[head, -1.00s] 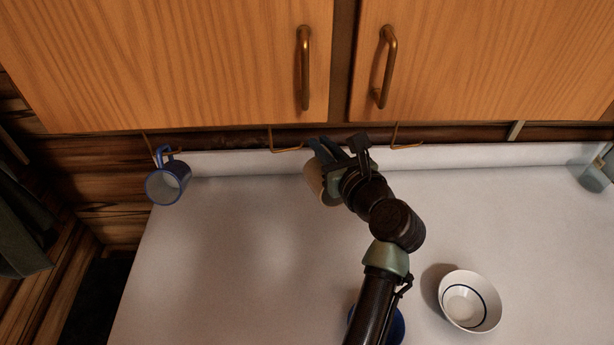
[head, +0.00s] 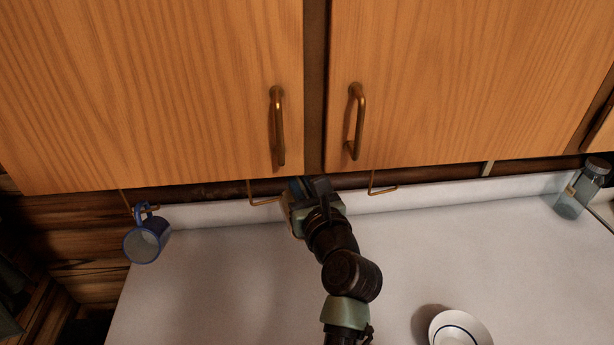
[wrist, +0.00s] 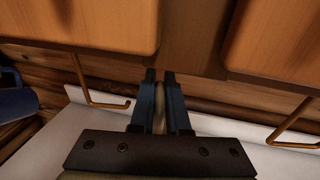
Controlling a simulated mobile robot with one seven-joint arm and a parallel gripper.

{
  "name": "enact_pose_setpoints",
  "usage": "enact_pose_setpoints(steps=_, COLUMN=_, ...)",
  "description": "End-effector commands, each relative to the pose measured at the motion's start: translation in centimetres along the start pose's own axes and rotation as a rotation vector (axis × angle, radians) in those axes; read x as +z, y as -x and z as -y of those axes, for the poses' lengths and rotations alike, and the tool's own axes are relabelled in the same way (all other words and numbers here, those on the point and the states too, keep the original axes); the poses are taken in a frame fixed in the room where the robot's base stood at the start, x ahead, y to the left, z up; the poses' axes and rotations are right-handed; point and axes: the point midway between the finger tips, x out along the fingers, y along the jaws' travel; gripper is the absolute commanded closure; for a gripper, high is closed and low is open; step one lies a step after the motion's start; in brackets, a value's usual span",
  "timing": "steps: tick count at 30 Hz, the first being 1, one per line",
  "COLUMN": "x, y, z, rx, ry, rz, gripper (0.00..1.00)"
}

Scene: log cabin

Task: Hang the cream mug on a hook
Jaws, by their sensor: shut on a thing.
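My gripper (head: 308,186) is shut on the cream mug (head: 290,214), which is mostly hidden behind it in the head view. In the wrist view a thin pale strip of the cream mug (wrist: 160,98) shows between the two fingers (wrist: 160,78). The gripper is at the cabinet's lower edge, between two empty brass hooks. The middle hook (head: 262,202) is just left of it, and the right hook (head: 383,190) is farther off to the right. Both show in the wrist view, the middle hook (wrist: 105,103) at left and the right hook (wrist: 293,143) at right. The mug appears apart from both.
A blue mug (head: 146,241) hangs on the left hook (head: 125,204). Wooden cabinet doors (head: 160,90) with brass handles are above. A white bowl (head: 458,330) stands on the counter (head: 230,290) at lower right, and a glass jar (head: 583,190) at far right. The counter's middle left is clear.

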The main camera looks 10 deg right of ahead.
Motion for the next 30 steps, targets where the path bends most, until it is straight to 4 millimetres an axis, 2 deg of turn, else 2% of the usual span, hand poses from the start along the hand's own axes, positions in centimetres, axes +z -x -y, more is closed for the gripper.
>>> enact_pose_setpoints(steps=30, x=-0.9, y=-1.3, z=-5.8, rx=0.002, ry=0.0, rz=0.001, gripper=1.0)
